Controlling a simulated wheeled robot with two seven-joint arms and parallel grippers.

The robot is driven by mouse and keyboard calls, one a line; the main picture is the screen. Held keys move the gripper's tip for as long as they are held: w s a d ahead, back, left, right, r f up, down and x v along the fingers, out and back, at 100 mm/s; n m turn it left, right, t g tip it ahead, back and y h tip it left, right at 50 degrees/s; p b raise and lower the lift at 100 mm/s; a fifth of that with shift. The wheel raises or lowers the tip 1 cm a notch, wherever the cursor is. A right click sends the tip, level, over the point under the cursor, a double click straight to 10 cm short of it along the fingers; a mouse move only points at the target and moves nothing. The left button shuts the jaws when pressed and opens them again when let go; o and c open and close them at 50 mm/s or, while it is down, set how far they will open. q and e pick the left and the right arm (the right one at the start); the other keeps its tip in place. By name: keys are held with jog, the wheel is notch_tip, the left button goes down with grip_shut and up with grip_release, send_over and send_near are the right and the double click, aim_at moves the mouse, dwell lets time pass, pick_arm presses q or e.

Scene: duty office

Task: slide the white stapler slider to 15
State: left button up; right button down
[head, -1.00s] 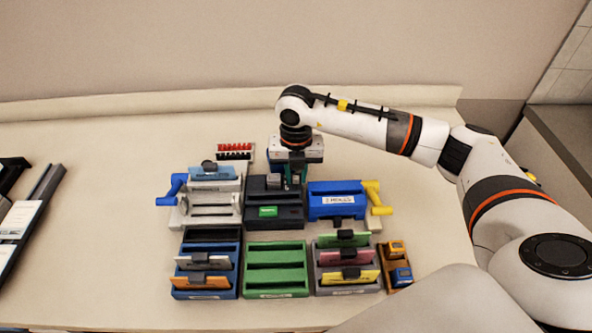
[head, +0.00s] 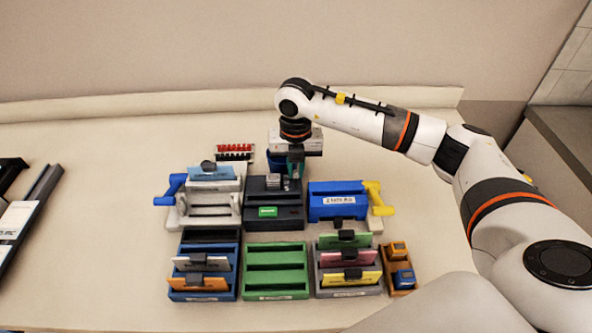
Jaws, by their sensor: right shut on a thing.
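A black desktop machine (head: 255,216), which looks like an electric stapler, stands in the middle of the back row with a lit green display (head: 267,212) on its front. A small light-grey block (head: 273,180) sits on its top, left of my gripper; I cannot tell whether it is the slider. My right gripper (head: 294,176) points down at the machine's top right, shut on a small part there that its fingers mostly hide. No scale or number 15 can be read. My left gripper is not in view.
A white punch (head: 210,213) with a blue handle stands close on the left, a blue one (head: 337,199) with a yellow handle on the right. Card trays and a green tray (head: 276,270) fill the front. A red-and-black rack (head: 235,152) is behind.

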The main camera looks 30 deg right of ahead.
jog(key=c, duration=1.7)
grip_release()
jog(key=shift+w+d+r, duration=0.1)
jog(key=shift+w+r, duration=0.05)
jog(key=shift+w, duration=0.1)
notch_tip(320, 180, up, 12)
jog(key=b, duration=0.3)
